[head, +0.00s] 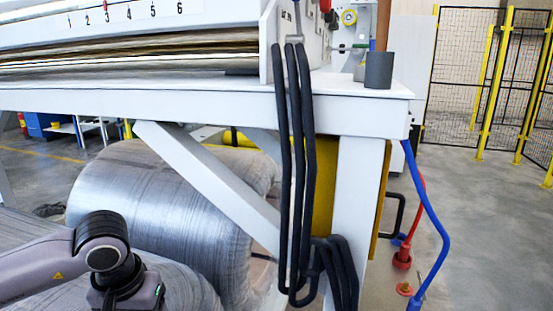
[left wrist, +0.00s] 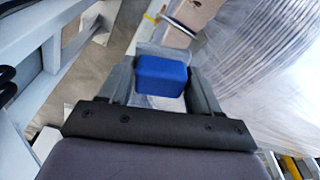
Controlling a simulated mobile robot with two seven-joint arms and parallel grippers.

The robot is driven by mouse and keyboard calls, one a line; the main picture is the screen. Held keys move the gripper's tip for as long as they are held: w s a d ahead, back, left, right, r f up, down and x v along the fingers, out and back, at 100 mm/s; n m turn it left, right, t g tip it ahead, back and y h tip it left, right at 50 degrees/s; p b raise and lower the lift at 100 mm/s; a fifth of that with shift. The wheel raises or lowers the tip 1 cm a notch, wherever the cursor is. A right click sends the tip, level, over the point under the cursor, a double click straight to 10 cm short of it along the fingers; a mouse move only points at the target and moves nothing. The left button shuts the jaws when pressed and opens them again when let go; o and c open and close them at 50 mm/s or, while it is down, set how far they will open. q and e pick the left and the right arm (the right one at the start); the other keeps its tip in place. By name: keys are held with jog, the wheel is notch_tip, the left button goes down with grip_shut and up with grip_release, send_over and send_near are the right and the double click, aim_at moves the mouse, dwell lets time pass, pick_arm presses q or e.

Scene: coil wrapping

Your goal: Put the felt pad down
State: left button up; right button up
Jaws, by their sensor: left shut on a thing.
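A blue block-shaped piece (left wrist: 160,77), which I take to be the felt pad, sits between the fingers of my left gripper (left wrist: 160,82) in the left wrist view. The gripper is shut on it. Pale, see-through material shows around and just beyond the pad; I cannot tell whether it touches. In the head view my left arm comes in at the lower left, in front of wrapped coils, and its gripper and the pad are out of the picture. My right gripper shows in neither view.
A film-wrapped coil (head: 165,195) lies under the white bench (head: 200,100), with another wrapped surface lower left. Black hoses (head: 295,170) hang from the bench's right end. A grey cup (head: 378,70) stands on its corner. A blue hose (head: 428,220) hangs right, beside open floor (head: 490,230).

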pick_arm(q)
jog(key=shift+s+d+f+m, duration=0.5)
jog(key=shift+s+d+f, duration=0.3)
jog(key=shift+d, duration=0.25)
jog(key=w+a+r+n, duration=0.3)
jog(key=a+r, duration=0.6)
jog(key=a, duration=0.1)
jog(key=w+a+r+n, duration=0.3)
jog(key=w+a+r, duration=0.1)
jog(key=a+r, duration=0.55)
jog(key=shift+y, duration=0.3)
jog(key=f+b, duration=0.1)
jog(key=f, duration=0.4)
jog(key=f+b, duration=0.1)
jog(key=f, duration=0.4)
jog(key=f+b, duration=0.1)
jog(key=f, duration=0.4)
jog(key=shift+s+a, duration=0.25)
jog(key=shift+s, duration=0.05)
jog(key=shift+f, duration=2.4)
jog(key=shift+f, duration=0.1)
jog(key=o, duration=1)
jog(key=shift+o, duration=0.2)
